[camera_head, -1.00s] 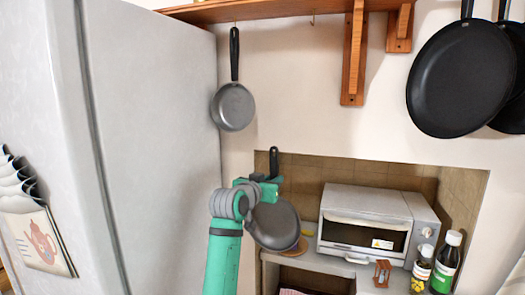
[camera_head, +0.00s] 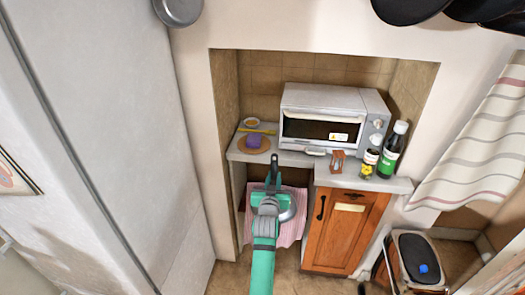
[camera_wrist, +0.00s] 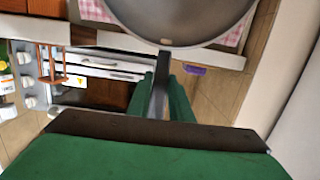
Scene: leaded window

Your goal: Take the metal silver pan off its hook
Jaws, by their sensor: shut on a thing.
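The metal silver pan (camera_head: 289,207) is off any hook, in front of the open space under the counter. My gripper (camera_head: 272,189) is shut on its dark handle (camera_head: 274,166), which points up. In the wrist view the round pan body (camera_wrist: 185,18) fills the top, and the handle runs between the green fingers of my gripper (camera_wrist: 163,90). My arm hides part of the pan in the head view. Another grey pan (camera_head: 178,9) hangs on the wall at the top left, cut off by the picture edge.
A toaster oven (camera_head: 325,118), a plate with a purple thing (camera_head: 254,141) and bottles (camera_head: 392,150) stand on the counter (camera_head: 400,186). A fridge (camera_head: 95,120) stands left. A wooden cabinet door (camera_head: 340,235) and a bin (camera_head: 418,260) are at the right. Black pans (camera_head: 410,8) hang above.

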